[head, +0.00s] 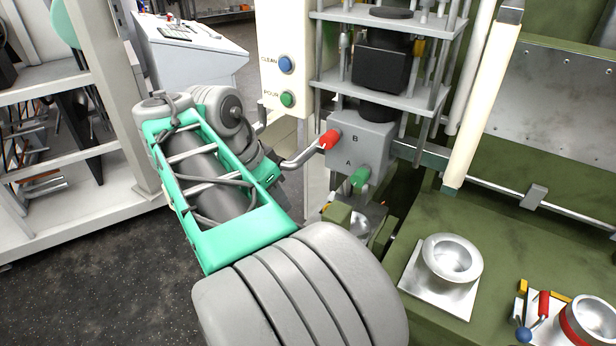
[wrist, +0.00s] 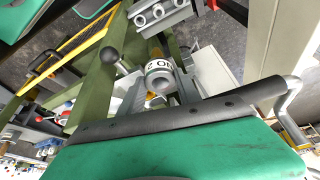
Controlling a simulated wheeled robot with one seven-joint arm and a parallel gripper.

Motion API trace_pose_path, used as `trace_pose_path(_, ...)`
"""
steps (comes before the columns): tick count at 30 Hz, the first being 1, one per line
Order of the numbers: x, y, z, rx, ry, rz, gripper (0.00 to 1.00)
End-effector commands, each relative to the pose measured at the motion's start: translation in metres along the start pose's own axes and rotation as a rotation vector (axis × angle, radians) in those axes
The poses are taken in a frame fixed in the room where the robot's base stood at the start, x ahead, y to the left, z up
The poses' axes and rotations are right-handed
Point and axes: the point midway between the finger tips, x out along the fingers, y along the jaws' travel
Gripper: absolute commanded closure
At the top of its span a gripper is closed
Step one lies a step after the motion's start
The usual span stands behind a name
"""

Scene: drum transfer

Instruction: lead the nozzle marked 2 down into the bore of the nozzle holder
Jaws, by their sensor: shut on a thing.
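The nozzle (wrist: 160,75) is a pale, ring-ended cylinder with a "2" on its white band, seen upside down in the wrist view. A brass-coloured part shows behind it. My gripper (wrist: 163,90) is shut on it, with a grey finger on each side. In the head view my own arm mostly hides the gripper and nozzle. I cannot clearly identify the nozzle holder or its bore. A grey block with several round openings (wrist: 160,12) shows beyond the nozzle in the wrist view, apart from it.
A grey block marked A and B (head: 362,145) carries a red-handled lever (head: 330,139) and a green handle (head: 361,177). A silver cup (head: 452,258) stands on the green bench at right.

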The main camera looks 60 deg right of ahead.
Motion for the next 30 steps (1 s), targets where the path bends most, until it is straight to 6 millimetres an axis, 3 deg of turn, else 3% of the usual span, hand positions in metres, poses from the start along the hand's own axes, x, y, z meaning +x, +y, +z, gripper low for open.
trace_pose_path(1, -0.009, 0.019, -0.015, 0.106, 0.000, 0.044, 1.00)
trace_pose_path(3, -0.012, 0.041, -0.025, 0.230, 0.000, 0.096, 1.00)
trace_pose_path(9, -0.014, 0.071, -0.034, 0.400, 0.000, 0.167, 1.00)
trace_pose_path(14, -0.009, 0.070, -0.041, 0.411, 0.001, 0.171, 1.00)
trace_pose_path(30, 0.016, 0.052, -0.104, 0.406, 0.001, 0.169, 1.00)
